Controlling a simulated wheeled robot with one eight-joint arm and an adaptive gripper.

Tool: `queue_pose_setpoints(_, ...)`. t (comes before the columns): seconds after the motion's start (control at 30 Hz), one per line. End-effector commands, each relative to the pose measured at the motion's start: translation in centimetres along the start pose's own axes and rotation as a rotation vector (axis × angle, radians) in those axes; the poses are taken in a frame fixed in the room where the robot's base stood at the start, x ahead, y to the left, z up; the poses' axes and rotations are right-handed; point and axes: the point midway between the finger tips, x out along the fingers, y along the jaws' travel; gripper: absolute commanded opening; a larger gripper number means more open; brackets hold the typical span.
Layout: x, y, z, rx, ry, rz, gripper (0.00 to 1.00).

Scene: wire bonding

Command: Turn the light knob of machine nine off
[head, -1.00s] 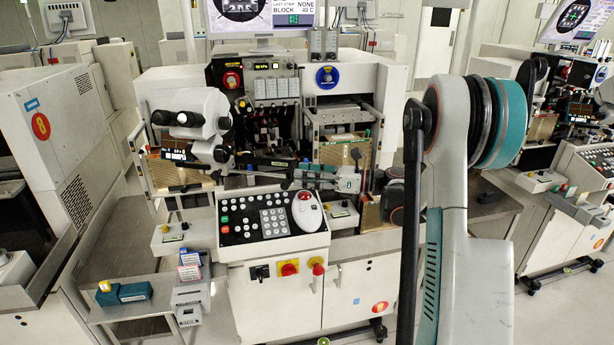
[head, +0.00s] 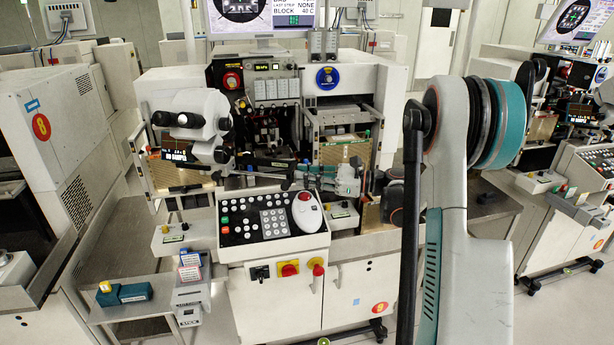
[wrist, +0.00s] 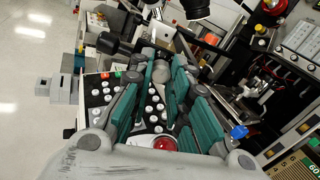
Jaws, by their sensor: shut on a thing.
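Machine nine (head: 275,285) stands in the middle of the head view, with a white front and a red and yellow number sticker low on the right. My gripper (head: 246,162) reaches in from the right, above the button panel (head: 238,229) and beside the microscope (head: 203,118). In the wrist view its teal fingers (wrist: 164,66) are closed around a round grey knob (wrist: 163,62), which I take for the light knob. The fingers hide much of the knob, and its pointer or marks cannot be read. In the head view the knob is too small to tell apart.
A red trackball on a white mouse-like unit (head: 307,212) sits right of the buttons. Yellow and red switches (head: 289,269) are on the front below. A side shelf (head: 120,309) holds a teal box. Other machines stand close on both sides.

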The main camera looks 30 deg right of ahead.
Motion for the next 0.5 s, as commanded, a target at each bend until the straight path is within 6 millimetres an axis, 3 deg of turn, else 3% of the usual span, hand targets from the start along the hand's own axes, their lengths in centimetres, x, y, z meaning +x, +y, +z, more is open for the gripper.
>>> queue_pose_setpoints(0.5,-0.03,0.0,-0.05,-0.49,0.001,0.0,0.0)
